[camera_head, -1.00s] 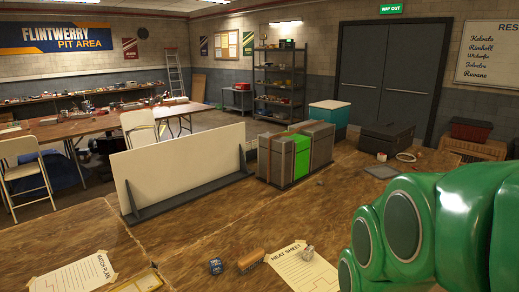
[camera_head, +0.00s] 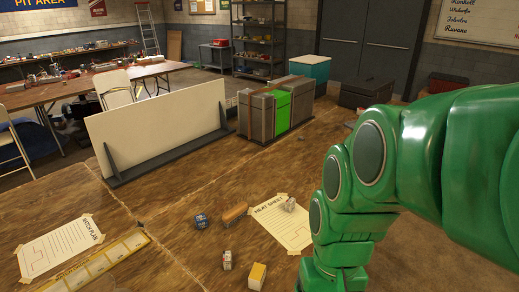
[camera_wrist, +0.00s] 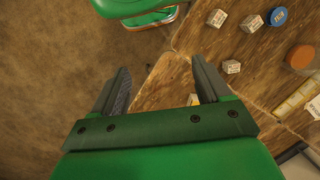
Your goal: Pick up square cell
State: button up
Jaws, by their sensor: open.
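Several small blocks lie on the wooden table, and I cannot tell surely which is the square cell. In the head view these are a blue-and-white block (camera_head: 201,220), a silvery block (camera_head: 289,204) on the heat sheet, a small whitish block (camera_head: 227,260) and a yellow-and-white block (camera_head: 257,275). An orange-brown piece (camera_head: 235,212) lies among them. The wrist view shows pale blocks (camera_wrist: 231,67) and a round blue piece (camera_wrist: 279,16). My gripper (camera_wrist: 158,78) is open and empty, above the table edge. Its fingers are out of sight in the head view.
A white panel on dark feet (camera_head: 155,128) and grey-and-green boxes (camera_head: 283,108) stand behind on the table. The match plan (camera_head: 60,249) and a yellow strip (camera_head: 107,262) lie at left. Bare floor (camera_wrist: 50,70) shows left of the table edge in the wrist view.

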jog(key=w+a+m+y, duration=0.3)
jog(key=w+a, duration=0.2)
jog(key=w, duration=0.6)
jog(key=w+a+m+y, duration=0.2)
jog(key=w+a+y, duration=0.25)
jog(key=w, duration=0.55)
jog(key=w+f+m+t+y, duration=0.1)
jog(key=w+f+m, duration=0.2)
jog(key=w, duration=0.6)
jog(key=w+f+m+t+y, duration=0.1)
jog(key=w+f+m+y, duration=0.15)
jog(key=w, duration=0.65)
jog(key=m+t+h, duration=0.1)
jog(key=m+t, duration=0.7)
jog(key=m, duration=0.7)
send_near(294, 203)
jog(key=x, duration=0.4)
jog(key=shift+f+n, duration=0.1)
jog(key=shift+n, duration=0.15)
jog(key=shift+x, duration=3.8)
jog(key=shift+s+a, duration=0.15)
jog(key=shift+c, duration=0.2)
